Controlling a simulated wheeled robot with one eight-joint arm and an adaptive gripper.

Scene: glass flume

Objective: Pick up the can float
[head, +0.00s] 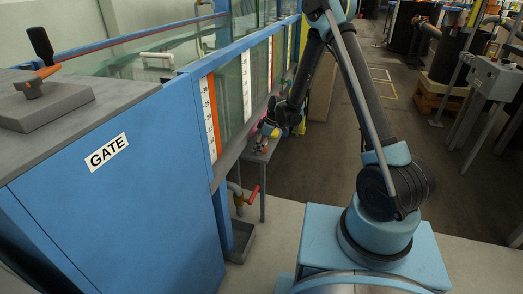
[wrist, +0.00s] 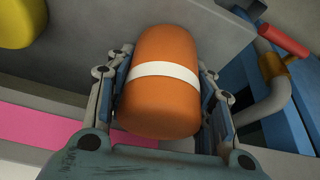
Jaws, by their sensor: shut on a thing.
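The can float (wrist: 161,100) is an orange rounded cylinder with a white band around its middle. It fills the centre of the wrist view. My gripper (wrist: 162,92) is shut on it, with one finger against each side. In the head view my gripper (head: 268,132) is at the end of the reaching arm, low beside the glass flume wall and over a small grey bench. The float is too small there to make out clearly.
A yellow rounded object (wrist: 16,22) lies at the upper left of the wrist view, near a pink strip (wrist: 45,130). A red valve handle (head: 252,195) on a pipe is below the flume. The blue gate box (head: 115,205) stands at left. Floor right of the bench is clear.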

